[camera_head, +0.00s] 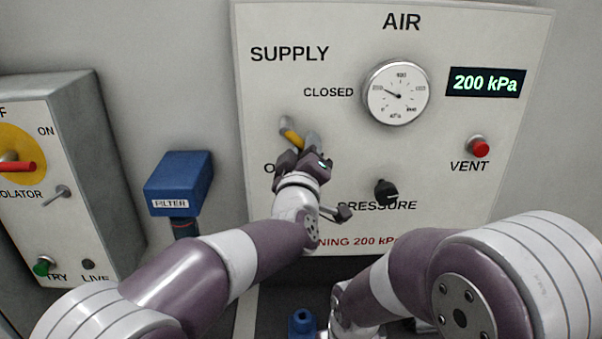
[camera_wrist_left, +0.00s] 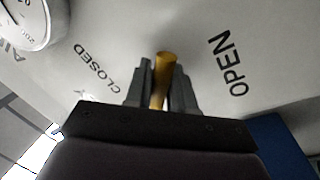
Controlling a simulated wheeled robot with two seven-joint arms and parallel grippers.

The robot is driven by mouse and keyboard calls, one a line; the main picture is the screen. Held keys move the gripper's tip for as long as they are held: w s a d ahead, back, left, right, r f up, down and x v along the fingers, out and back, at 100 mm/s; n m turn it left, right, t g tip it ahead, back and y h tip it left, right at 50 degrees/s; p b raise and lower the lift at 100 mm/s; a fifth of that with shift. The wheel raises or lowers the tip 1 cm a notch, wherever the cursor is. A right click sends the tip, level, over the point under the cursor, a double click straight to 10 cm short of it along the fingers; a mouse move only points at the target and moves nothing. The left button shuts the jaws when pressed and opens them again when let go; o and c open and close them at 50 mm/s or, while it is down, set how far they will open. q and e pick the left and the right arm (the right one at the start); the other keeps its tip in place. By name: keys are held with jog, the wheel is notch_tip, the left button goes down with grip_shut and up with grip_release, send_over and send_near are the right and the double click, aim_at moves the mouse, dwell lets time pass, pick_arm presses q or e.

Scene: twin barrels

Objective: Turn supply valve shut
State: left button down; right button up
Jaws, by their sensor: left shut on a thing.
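The supply valve's yellow handle (camera_head: 291,137) is on the white AIR panel, below the word SUPPLY. My left gripper (camera_head: 302,147) is at the handle, and its grey fingers are shut on it. In the left wrist view the yellow handle (camera_wrist_left: 161,75) sits between the two fingers (camera_wrist_left: 160,88). It lies between the CLOSED and OPEN labels there. In the head view my gripper and wrist hide most of the OPEN label (camera_head: 268,168) and part of the handle. My right arm comes in from the right, but its gripper does not show.
A round gauge (camera_head: 398,92) and a display (camera_head: 486,82) reading 200 kPa are on the panel. A red VENT button (camera_head: 479,147) and a black PRESSURE knob (camera_head: 385,190) are at right. A blue filter (camera_head: 179,183) and an isolator box (camera_head: 75,170) stand at left.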

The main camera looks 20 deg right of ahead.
aim_at(314, 119)
pick_arm(q)
jog(key=n, duration=0.1)
jog(key=n+b, duration=0.1)
jog(key=d+n+b, duration=0.1)
jog(key=shift+s+r+t+y, duration=0.15)
jog(key=shift+r+t+y, duration=0.15)
jog(key=shift+d+r+n+y+b, duration=0.1)
jog(key=shift+r+n+y+b, duration=0.15)
jog(key=shift+n, duration=0.35)
jog(key=shift+r+n+y+b, duration=0.15)
jog(key=shift+n+b, duration=0.15)
jog(key=shift+n, duration=0.3)
jog(key=shift+d+r+n+t+y+b, duration=0.1)
jog(key=shift+r+n+t+y+b, duration=0.3)
jog(key=shift+n, duration=0.9)
jog(key=shift+d+r+n+y+b, duration=0.1)
jog(key=shift+r+n+b, duration=0.35)
jog(key=shift+n, duration=0.85)
jog(key=shift+r, duration=0.2)
